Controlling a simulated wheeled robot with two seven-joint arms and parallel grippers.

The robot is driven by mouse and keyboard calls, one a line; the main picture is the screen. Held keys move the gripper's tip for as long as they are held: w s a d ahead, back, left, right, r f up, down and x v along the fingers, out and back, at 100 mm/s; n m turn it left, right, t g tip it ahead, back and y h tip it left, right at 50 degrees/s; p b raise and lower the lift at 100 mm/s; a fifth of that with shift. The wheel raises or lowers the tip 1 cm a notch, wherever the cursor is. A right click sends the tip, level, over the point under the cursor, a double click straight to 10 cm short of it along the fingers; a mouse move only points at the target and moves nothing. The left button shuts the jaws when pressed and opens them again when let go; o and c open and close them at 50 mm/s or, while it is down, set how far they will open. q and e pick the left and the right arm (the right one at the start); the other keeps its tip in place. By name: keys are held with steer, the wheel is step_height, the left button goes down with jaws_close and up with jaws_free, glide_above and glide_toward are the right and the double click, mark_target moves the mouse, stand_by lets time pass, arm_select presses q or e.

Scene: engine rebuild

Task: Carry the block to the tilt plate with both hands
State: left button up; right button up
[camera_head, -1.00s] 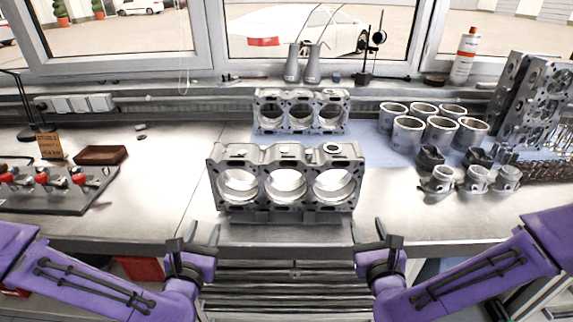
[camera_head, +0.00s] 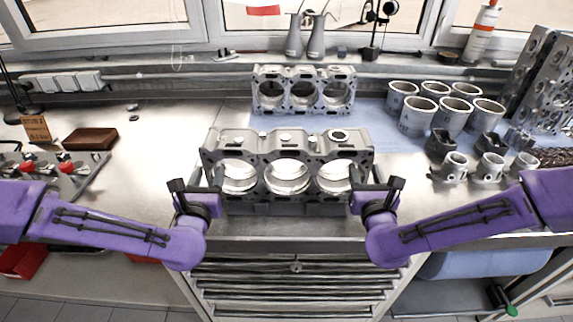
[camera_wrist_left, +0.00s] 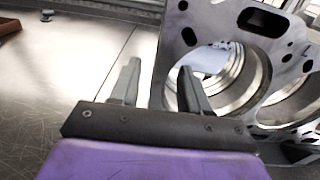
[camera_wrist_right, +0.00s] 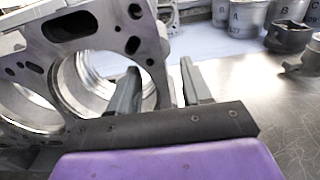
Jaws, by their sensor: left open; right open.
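The block (camera_head: 284,150) is a grey metal casting with three large round bores facing me, standing upright at the front middle of the bench. My left gripper (camera_head: 200,180) is open at its left end. In the left wrist view (camera_wrist_left: 158,82) one finger overlaps the end bore and the other is left of the block. My right gripper (camera_head: 374,180) is open at its right end. In the right wrist view (camera_wrist_right: 158,85) one finger overlaps the end wall and the other is right of it. Contact cannot be told. I cannot pick out the tilt plate for certain.
A second three-bore casting (camera_head: 303,92) stands behind on a blue mat (camera_head: 382,135). Several cylinder liners (camera_head: 416,116) and pistons (camera_head: 490,166) are to the right. A brown box (camera_head: 90,139) is at left. The bench between it and the block is clear.

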arm_select(q)
steer(key=w, duration=0.3)
steer(key=shift+w+r, duration=0.15)
steer(key=shift+w, duration=0.15)
arm_select(e)
steer(key=w, duration=0.3)
steer(key=shift+w+r, duration=0.15)
steer(key=shift+w, duration=0.15)
arm_select(q)
steer(key=shift+w, duration=0.6)
arm_select(e)
steer(key=shift+w, duration=0.6)
arm_select(q)
steer(key=shift+s, duration=0.1)
arm_select(e)
steer(key=shift+s, duration=0.1)
arm_select(q)
jaws_close()
arm_select(e)
jaws_close()
